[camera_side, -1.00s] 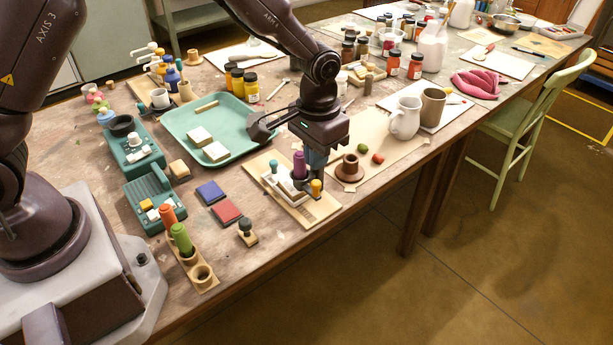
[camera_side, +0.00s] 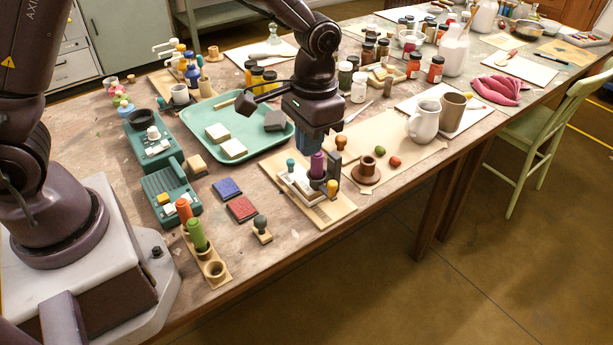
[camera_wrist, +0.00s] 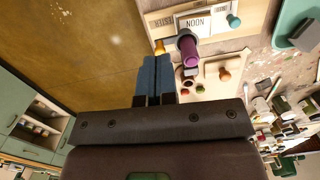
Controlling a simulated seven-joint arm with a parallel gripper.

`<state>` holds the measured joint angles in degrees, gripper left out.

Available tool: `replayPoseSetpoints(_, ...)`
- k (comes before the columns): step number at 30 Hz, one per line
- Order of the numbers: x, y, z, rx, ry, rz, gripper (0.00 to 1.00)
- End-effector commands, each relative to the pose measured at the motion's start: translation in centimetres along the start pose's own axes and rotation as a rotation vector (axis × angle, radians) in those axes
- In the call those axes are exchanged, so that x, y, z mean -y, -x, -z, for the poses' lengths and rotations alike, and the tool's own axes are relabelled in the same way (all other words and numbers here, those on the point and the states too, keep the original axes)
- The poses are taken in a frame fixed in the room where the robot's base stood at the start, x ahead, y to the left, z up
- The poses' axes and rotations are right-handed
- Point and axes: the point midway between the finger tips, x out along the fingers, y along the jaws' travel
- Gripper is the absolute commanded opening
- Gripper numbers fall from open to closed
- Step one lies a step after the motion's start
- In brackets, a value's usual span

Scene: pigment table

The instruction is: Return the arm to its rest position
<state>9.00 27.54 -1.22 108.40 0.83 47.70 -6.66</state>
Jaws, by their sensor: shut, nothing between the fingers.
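My gripper (camera_side: 309,153) hangs above and behind the stamp board (camera_side: 325,215), with its blue fingers pointing down. In the wrist view my gripper (camera_wrist: 153,57) has its two blue fingers side by side, shut and empty. A purple-handled stamp (camera_side: 317,165) stands upright on the board just in front of the fingers in the side view. It also shows in the wrist view (camera_wrist: 188,48), beside the fingertips. Teal (camera_side: 291,166) and yellow (camera_side: 332,188) handles stand on the same board. Any gap between the fingertips and the purple handle is hard to judge.
A teal tray (camera_side: 200,112) with pale blocks and a dark block (camera_side: 275,120) lies behind the gripper. A brown pot (camera_side: 367,171), a white jug (camera_side: 424,122) and a brown cup (camera_side: 452,109) stand to the right. Ink pads (camera_side: 242,209) lie to the left.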

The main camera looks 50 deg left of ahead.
Motion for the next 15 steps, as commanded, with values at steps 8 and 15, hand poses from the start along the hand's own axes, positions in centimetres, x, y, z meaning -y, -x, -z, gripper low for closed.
replayPoseSetpoints(8, 2.5, 7.9, -7.4, -0.123, -0.008, -0.006, 0.00)
replayPoseSetpoints(15, 4.1, 12.2, -14.2, -0.282, 0.011, -0.005, 0.00)
